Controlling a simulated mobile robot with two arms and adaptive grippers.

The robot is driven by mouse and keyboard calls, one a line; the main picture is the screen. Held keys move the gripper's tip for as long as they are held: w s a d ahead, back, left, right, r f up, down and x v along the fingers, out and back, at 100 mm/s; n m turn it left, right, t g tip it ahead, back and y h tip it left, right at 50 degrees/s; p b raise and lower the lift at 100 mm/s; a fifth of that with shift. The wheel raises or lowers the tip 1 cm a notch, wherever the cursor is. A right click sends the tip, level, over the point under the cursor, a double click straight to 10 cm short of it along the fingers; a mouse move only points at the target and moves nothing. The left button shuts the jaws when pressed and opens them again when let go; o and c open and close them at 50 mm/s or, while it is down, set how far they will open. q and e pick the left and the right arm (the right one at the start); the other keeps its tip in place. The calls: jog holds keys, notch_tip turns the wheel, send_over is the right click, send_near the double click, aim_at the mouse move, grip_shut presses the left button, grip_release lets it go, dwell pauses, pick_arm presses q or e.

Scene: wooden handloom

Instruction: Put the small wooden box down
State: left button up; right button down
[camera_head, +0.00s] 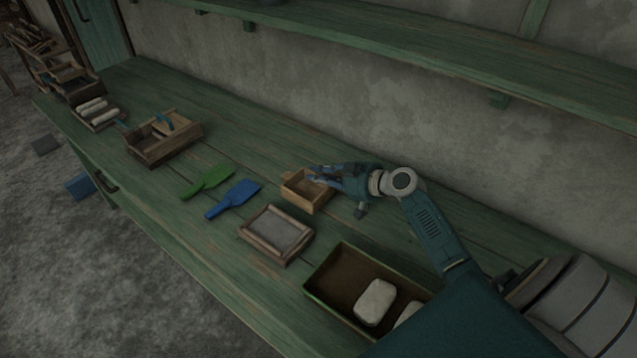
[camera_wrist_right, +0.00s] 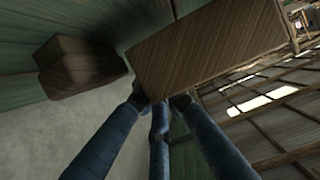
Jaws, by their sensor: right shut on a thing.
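The small wooden box (camera_head: 296,198) is light brown with an open top. It is in the middle of the green bench in the head view. My right gripper (camera_head: 322,176) reaches it from the right and is shut on its right-hand wall. In the right wrist view the box (camera_wrist_right: 205,45) fills the upper middle, with the blue fingertips (camera_wrist_right: 160,102) at its lower edge. I cannot tell whether its underside touches the bench or is slightly above it. My left gripper is out of view.
Near the box are a framed grey panel (camera_head: 276,233), blue scoop (camera_head: 234,199), green scoop (camera_head: 208,182) and dark tray (camera_head: 330,284) with pale blocks. Another wooden box (camera_head: 160,152) stands farther left. A shelf (camera_head: 420,45) runs along the wall. Bare bench (camera_head: 235,140) lies behind the scoops.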

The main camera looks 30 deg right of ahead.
aim_at(316, 183)
jog(key=shift+f, duration=1.6)
jog(key=shift+f, duration=0.15)
jog(key=c, duration=2.2)
grip_release()
jog(key=shift+b, duration=0.3)
jog(key=shift+o, duration=0.6)
